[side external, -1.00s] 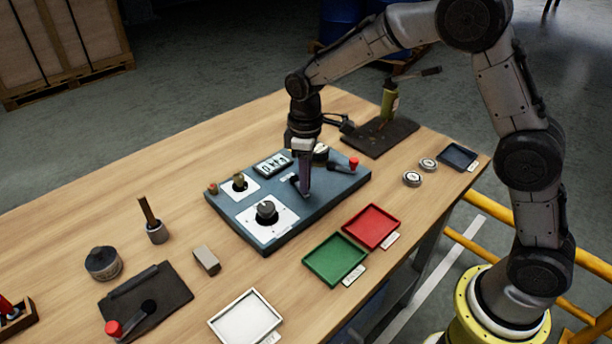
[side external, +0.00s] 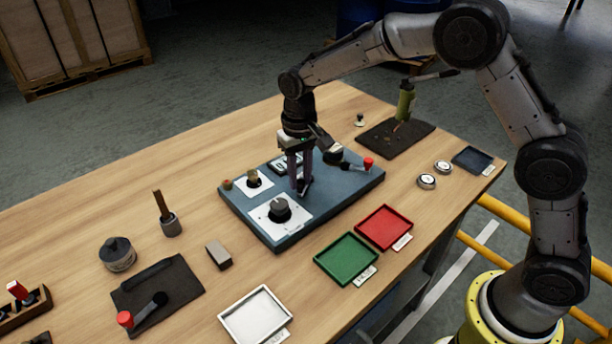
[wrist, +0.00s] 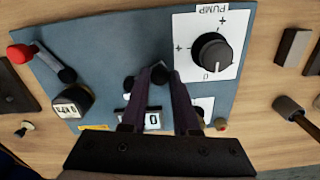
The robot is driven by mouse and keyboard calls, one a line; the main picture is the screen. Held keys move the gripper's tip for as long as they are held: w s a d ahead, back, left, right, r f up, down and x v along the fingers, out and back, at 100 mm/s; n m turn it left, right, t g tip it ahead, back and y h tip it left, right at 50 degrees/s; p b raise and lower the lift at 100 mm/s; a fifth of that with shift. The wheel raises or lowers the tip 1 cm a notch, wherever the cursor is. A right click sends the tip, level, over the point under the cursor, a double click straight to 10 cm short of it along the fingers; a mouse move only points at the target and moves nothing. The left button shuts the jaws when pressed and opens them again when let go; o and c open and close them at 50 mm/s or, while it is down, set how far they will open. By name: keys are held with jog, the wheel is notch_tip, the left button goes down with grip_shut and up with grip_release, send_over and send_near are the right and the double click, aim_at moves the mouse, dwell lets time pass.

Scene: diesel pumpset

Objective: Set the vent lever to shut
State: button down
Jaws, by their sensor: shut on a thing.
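A blue-grey control panel (side external: 330,205) lies on the wooden bench; it also shows in the wrist view (wrist: 105,50). A small black lever (wrist: 130,83) sits near the panel's middle and shows at my fingertips; its label cannot be read, and I take it for the vent lever. My gripper (side external: 302,188) points down at the panel's middle, its fingers close together and shut on the black lever. In the wrist view my gripper's fingertips (wrist: 158,75) hide part of that lever, so its exact setting cannot be told.
The panel also bears a black dial (side external: 279,209) on a white plate, a red-knobbed lever (side external: 367,163) and a counter (wrist: 152,120). Green (side external: 347,258), red (side external: 383,226) and white (side external: 254,314) trays lie in front. A pump with a handle (side external: 405,105) stands behind right.

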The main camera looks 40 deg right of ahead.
jog(key=shift+w+a+r+m, duration=0.15)
jog(key=shift+w+m, duration=0.15)
jog(key=shift+m, duration=0.25)
jog(key=shift+w+a+f+m, duration=0.1)
jog(key=shift+w+m, duration=0.15)
jog(key=shift+m, duration=0.3)
jog(key=c, duration=0.7)
grip_release()
jog(key=shift+o, duration=0.2)
notch_tip(320, 180, up, 14)
